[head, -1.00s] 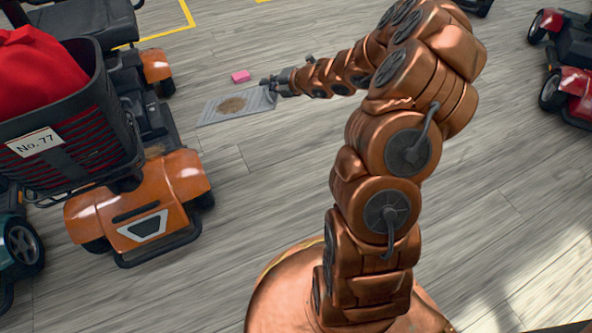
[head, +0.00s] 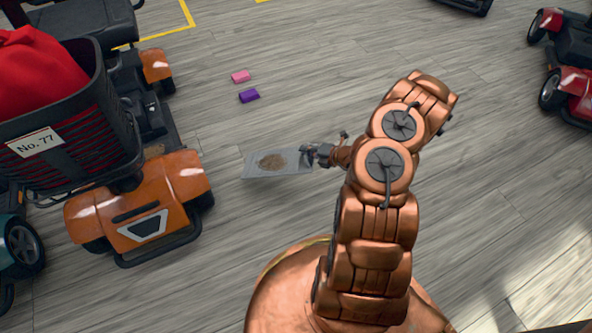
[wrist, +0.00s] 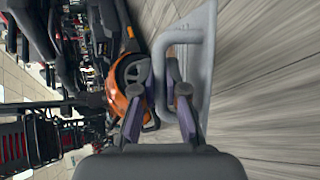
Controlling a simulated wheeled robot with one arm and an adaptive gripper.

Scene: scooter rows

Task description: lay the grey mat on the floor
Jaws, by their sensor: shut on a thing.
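The grey mat (head: 255,171) is a flat light-grey rectangle with a brown patch (head: 272,162) on it, left of my arm in the head view. My gripper (head: 310,153) is shut on its right end. In the wrist view my gripper (wrist: 172,92) is closed around a loop-shaped grey handle at the edge of the mat (wrist: 206,60). The mat is seen nearly edge-on there. I cannot tell how high the mat is above the floor.
An orange scooter (head: 140,215) with a black basket (head: 75,130) holding a red bag (head: 35,70) stands left. Red scooters (head: 575,85) stand at the far right. Floor between is clear.

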